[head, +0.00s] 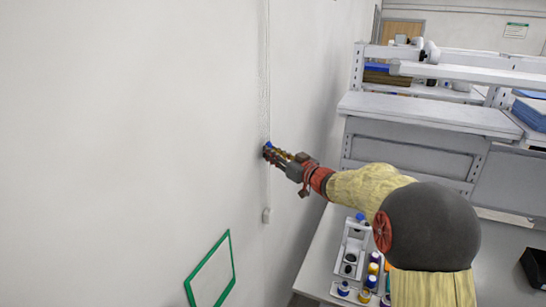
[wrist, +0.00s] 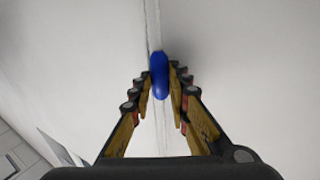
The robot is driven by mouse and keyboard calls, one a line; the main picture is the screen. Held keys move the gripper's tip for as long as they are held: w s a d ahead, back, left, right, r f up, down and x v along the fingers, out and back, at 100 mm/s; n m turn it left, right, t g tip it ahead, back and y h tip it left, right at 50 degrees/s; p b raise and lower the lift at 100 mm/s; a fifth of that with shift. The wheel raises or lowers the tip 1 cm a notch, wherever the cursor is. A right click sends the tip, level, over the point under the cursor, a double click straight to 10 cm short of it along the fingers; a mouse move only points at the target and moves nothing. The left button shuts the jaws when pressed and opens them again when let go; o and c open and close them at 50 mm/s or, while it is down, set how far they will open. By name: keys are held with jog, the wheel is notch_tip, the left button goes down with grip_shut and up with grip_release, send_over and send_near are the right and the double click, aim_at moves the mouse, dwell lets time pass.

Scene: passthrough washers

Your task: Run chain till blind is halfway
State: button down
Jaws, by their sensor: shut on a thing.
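The bead chain (head: 265,75) hangs straight down along the white wall in the head view. It also shows in the wrist view as a thin pale line (wrist: 154,22) running up from the fingertips. A small blue piece (wrist: 159,75) sits between my fingertips, in line with the chain. My gripper (head: 268,150) is at the wall, shut on this blue piece; in the wrist view the gripper (wrist: 160,82) has a fingertip on either side of it. A small pale fitting (head: 266,215) is on the wall below. The blind itself is not in view.
A green frame (head: 211,270) is on the wall at lower left. A white workbench (head: 325,245) with bottles (head: 368,284) and a small rack stands below my arm. Shelving (head: 430,112) stands at the right.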

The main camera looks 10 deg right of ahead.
jog(key=c, duration=1.7)
grip_release()
jog(key=shift+o, duration=0.2)
jog(key=v, duration=1.2)
